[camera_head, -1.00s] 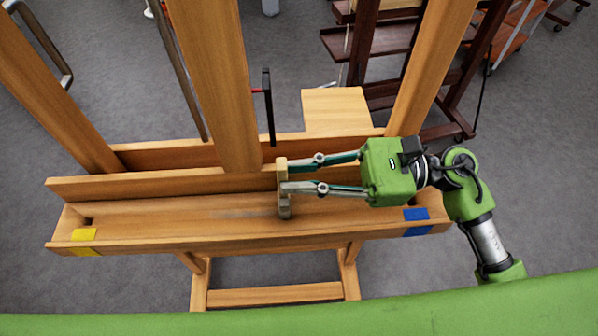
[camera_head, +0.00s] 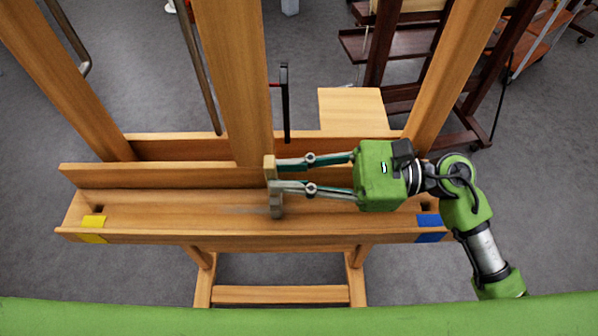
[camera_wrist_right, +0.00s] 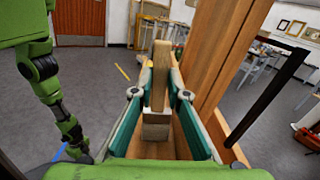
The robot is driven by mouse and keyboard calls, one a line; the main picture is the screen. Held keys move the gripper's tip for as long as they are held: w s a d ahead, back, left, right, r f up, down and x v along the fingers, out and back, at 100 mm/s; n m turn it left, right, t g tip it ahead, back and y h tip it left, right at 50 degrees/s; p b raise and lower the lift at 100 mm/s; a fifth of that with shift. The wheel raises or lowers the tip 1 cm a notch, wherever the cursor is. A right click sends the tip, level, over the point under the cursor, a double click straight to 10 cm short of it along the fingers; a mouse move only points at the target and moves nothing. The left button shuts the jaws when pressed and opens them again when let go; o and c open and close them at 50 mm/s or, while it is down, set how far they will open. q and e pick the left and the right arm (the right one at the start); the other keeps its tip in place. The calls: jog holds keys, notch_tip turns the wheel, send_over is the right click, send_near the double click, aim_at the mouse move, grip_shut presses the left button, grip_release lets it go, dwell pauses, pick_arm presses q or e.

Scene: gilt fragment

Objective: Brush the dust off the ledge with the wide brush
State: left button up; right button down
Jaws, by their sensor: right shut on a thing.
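The ledge (camera_head: 350,216) is the long wooden trough of an easel, with yellow tape (camera_head: 92,228) at its left end and blue tape (camera_head: 429,228) at its right. A faint grey dust streak (camera_head: 244,210) lies on its floor, just left of the brush. The wide brush (camera_head: 277,205) stands upright in the trough near its middle. Its wooden handle (camera_wrist_right: 160,75) and pale block (camera_wrist_right: 155,125) show in the right wrist view. My right gripper (camera_head: 276,175) reaches in from the right, shut on the brush. Bristle contact is hidden.
The easel's front post (camera_head: 235,80) rises just behind the brush, and the trough's back wall (camera_head: 160,178) runs along the ledge. A thin black bar (camera_head: 286,105) stands behind the post. The trough left of the brush is free of objects.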

jog(key=shift+a+f, duration=0.1)
jog(key=shift+a, duration=3.8)
jog(key=a, duration=0.3)
jog(key=shift+a, duration=0.3)
